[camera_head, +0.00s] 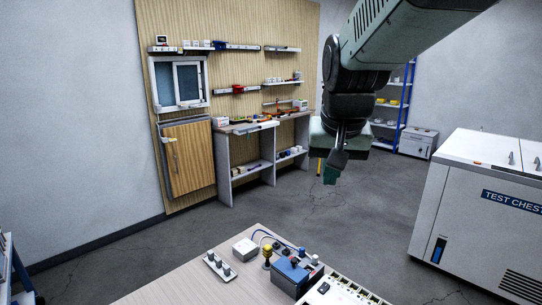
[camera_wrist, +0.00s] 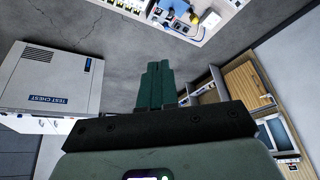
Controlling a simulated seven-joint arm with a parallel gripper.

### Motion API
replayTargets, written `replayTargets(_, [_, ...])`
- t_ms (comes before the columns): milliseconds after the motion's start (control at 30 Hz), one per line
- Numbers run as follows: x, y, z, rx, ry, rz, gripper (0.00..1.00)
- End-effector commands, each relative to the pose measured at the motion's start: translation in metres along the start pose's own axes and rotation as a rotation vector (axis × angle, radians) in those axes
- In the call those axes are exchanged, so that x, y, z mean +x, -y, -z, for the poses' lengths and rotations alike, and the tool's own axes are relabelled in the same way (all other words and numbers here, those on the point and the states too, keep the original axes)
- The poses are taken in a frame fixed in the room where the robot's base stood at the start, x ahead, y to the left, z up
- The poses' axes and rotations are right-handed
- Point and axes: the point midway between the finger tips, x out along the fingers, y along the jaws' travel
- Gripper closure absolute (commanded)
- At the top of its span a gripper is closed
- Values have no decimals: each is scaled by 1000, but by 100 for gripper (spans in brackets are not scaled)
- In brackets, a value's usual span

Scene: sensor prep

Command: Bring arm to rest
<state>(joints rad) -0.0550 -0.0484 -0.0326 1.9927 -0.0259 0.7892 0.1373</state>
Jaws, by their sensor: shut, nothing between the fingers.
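My arm reaches in from the top right of the head view, and my gripper (camera_head: 331,174) hangs from it in the air, pointing down. The gripper is above and beyond the near table, clear of everything in sight. In the wrist view the two green fingers of my gripper (camera_wrist: 155,84) lie together, with nothing between them.
The near table (camera_head: 180,284) holds a blue device (camera_head: 292,274), a white power strip (camera_head: 342,291) and small sensor parts. A white test chest (camera_head: 470,215) stands at right. A workbench (camera_head: 245,128) and wooden cabinet (camera_head: 188,157) are at the back. The floor between is open.

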Motion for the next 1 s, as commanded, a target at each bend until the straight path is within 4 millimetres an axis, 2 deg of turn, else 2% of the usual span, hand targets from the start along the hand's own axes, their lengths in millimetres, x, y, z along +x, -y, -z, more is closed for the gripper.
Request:
replayTargets(33, [-20,-2,-21,-12,-15,5,100])
replayTargets(200, [-62,-10,-91,-62,-46,16,100])
replayTargets(300, [-76,-14,-131,-90,-60,18,100])
replayTargets(400, [-82,-18,-163,-112,-73,19,100])
replayTargets(500, [-83,-20,-184,-127,-80,19,100])
replayTargets(667, [-83,-21,-197,-137,-84,18,100])
replayTargets(1000, [-83,-21,-197,-137,-83,18,100])
